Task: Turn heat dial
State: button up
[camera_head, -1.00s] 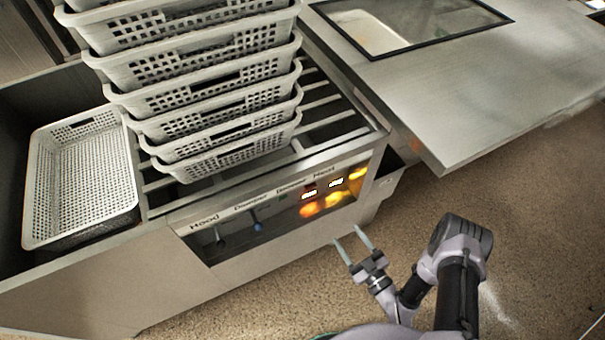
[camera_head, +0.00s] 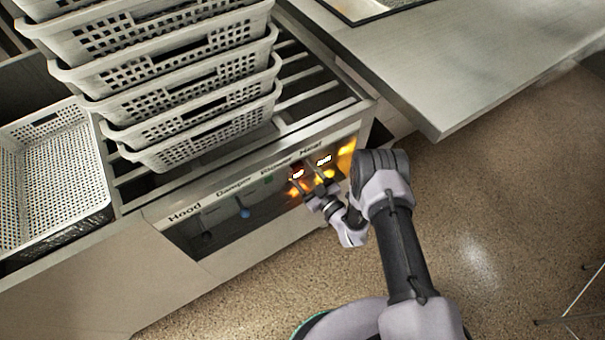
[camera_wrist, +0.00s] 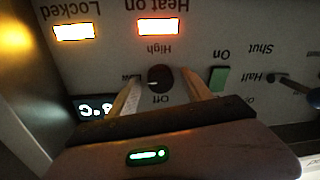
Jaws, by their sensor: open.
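The heat dial (camera_wrist: 159,78) is a small dark round knob in the wrist view, with upside-down labels High, Low and Off around it. My gripper (camera_wrist: 161,88) is open, with one finger on each side of the dial; I cannot tell whether either finger touches it. The dial's pointer direction is unclear. In the head view my gripper (camera_head: 308,181) is at the right part of the control panel (camera_head: 180,235), under the Heat label, and the dial is hidden there. A lit orange "Heat on" lamp (camera_wrist: 158,27) and a lit "Locked" lamp (camera_wrist: 74,31) show.
A green switch (camera_wrist: 219,77) and a damper lever (camera_wrist: 285,79) are beside the dial. A small digital display (camera_wrist: 95,108) is partly covered by a finger. Stacked white baskets (camera_head: 190,107) stand above the panel. A metal table (camera_head: 440,70) juts out at right; the floor before the panel is clear.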

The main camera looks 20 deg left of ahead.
jog(key=shift+c, duration=0.5)
grip_shut()
jog(key=n+p, duration=0.1)
jog(key=n, duration=0.3)
jog(key=shift+r+n+p, duration=0.1)
jog(key=shift+n+p, duration=0.3)
jog(key=n+p, duration=0.1)
jog(key=n, duration=0.3)
jog(key=shift+h, duration=0.3)
jog(key=n+p, duration=0.1)
jog(key=n, duration=0.3)
jog(key=shift+n+p, duration=0.3)
jog(key=shift+n+h+p, duration=0.3)
jog(key=shift+n+p, duration=0.15)
jog(key=shift+n, duration=1.35)
